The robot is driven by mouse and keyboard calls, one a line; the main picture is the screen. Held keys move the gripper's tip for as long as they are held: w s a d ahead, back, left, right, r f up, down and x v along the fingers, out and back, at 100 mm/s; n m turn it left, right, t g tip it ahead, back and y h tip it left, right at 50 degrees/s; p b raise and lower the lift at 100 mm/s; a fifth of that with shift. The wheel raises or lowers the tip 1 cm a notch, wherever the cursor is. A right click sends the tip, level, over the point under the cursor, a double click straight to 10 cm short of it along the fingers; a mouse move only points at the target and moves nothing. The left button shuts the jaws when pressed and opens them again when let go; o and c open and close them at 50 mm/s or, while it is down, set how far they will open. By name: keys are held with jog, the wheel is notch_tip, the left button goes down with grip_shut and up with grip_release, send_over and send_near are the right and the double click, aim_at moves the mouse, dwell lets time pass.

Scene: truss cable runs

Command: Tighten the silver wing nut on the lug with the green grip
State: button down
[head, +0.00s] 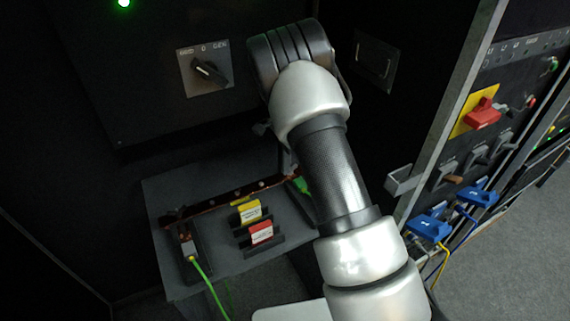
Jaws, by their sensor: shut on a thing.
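A copper-brown bar (225,203) runs along the back of a grey shelf, with several small fasteners on it. A bright green piece (302,185) shows at the bar's right end, partly behind my arm; it may be the green grip. Another lug with a green cable (190,250) hangs at the bar's left end. I cannot make out a silver wing nut. My arm reaches up over the shelf and bends down at its wrist. My gripper's fingertips are hidden behind my arm near the bar's right end, so what they hold does not show.
Yellow (249,211) and red (261,233) labelled blocks stand on the grey shelf (165,185). A rotary switch (208,72) is on the dark panel above. At right, a cabinet carries a red handle on a yellow plate (482,113) and blue connectors (429,228). Grey floor is open at lower right.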

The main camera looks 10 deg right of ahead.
jog(key=shift+m, duration=0.3)
jog(key=c, duration=1.9)
grip_release()
jog(key=shift+r, duration=0.1)
notch_tip(320, 180, up, 17)
jog(key=shift+r+p, duration=0.15)
jog(key=shift+p, duration=0.35)
